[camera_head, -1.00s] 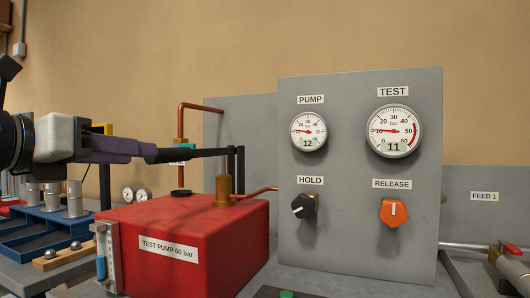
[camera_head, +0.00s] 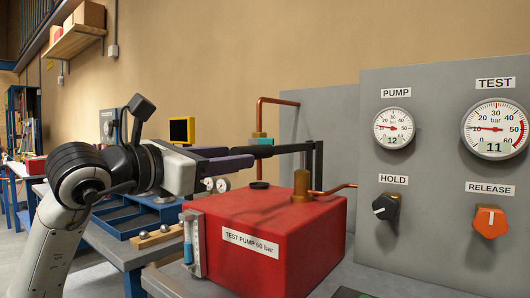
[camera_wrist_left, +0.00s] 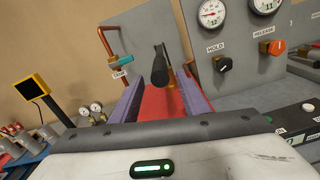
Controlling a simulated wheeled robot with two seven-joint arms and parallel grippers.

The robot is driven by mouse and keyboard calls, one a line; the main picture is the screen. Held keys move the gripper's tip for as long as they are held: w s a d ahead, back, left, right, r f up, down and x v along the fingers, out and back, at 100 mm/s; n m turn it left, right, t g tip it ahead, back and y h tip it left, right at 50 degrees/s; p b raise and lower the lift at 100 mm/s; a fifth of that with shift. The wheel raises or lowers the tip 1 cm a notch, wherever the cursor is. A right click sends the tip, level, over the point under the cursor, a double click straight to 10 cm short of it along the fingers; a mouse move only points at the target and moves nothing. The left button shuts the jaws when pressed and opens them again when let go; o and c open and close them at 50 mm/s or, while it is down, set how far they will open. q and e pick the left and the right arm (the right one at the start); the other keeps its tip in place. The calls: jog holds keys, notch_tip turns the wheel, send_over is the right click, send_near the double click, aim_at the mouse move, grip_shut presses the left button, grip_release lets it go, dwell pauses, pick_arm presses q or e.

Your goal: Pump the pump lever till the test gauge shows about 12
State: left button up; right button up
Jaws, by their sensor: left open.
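The red test pump (camera_head: 265,235) stands on the bench with its black pump lever (camera_head: 288,148) roughly level, pointing left from the upright links. My left gripper (camera_head: 228,158) is open at the lever's handle end. In the left wrist view the dark handle (camera_wrist_left: 160,68) shows between the two purple fingers, with gaps at both sides. The test gauge (camera_head: 495,128) reads 11. The pump gauge (camera_head: 394,128) reads 12. The black hold knob (camera_head: 385,207) and the orange release knob (camera_head: 490,222) sit below them. My right gripper is not in view.
The grey panel (camera_head: 430,255) stands right of the pump. A copper pipe (camera_head: 262,115) rises behind the lever. A blue rack (camera_head: 130,222) and a wooden block with steel balls (camera_head: 155,237) lie left of the pump.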

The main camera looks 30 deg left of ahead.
aim_at(260, 153)
pick_arm(q)
jog(key=shift+w+r, duration=0.2)
jog(key=shift+w, duration=0.2)
jog(key=w, duration=0.2)
jog(key=w+p, duration=0.1)
jog(key=w, duration=0.4)
jog(key=shift+d+p, duration=0.35)
jog(key=shift+p, duration=0.05)
jog(key=shift+w+f, duration=0.1)
jog(key=shift+w, duration=0.75)
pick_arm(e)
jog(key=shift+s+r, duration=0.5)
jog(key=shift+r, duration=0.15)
